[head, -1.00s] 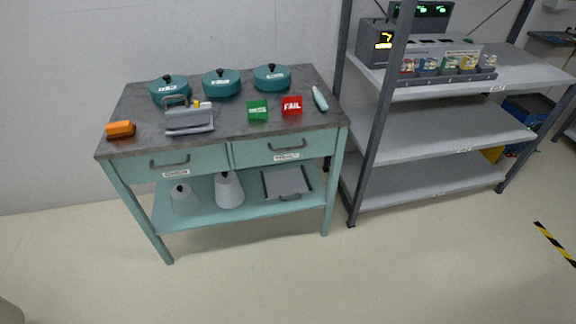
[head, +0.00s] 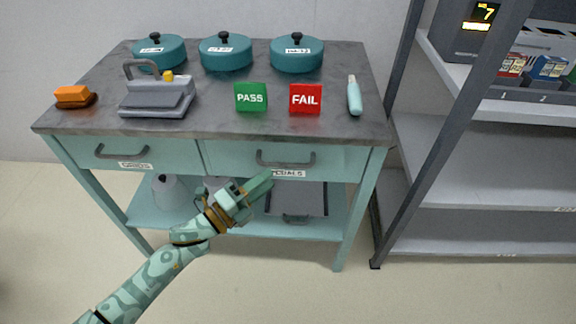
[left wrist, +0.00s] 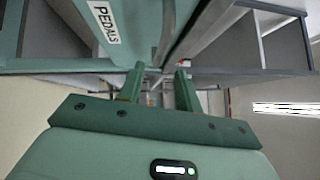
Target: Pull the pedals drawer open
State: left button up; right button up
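The pedals drawer (head: 330,160) is the right one of two in the teal cart and is shut. Its dark bar handle (head: 286,162) is on the front, above a white PEDALS label (head: 292,174) partly covered by my gripper. The label also shows in the left wrist view (left wrist: 104,22). My left gripper (head: 266,180) is in front of the drawer, its tips just below the handle's left end. In the left wrist view its two fingers (left wrist: 160,82) stand apart with nothing seen held. Contact with the handle cannot be told. My right gripper is out of view.
On the cart top (head: 215,115) stand teal pots, a grey device (head: 157,98), an orange block (head: 73,97), a green PASS sign (head: 250,97), a red FAIL sign (head: 305,98) and a pale tool (head: 354,95). A lower shelf holds a tray (head: 310,198). A metal rack (head: 425,150) stands right.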

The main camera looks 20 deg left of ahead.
aim_at(288, 165)
pick_arm(q)
jog(key=b+x, duration=0.1)
jog(key=x, duration=0.6)
jog(key=shift+w+d, duration=0.1)
jog(key=shift+w, duration=0.2)
jog(key=shift+c, duration=0.3)
jog(key=shift+f, duration=0.1)
grip_shut()
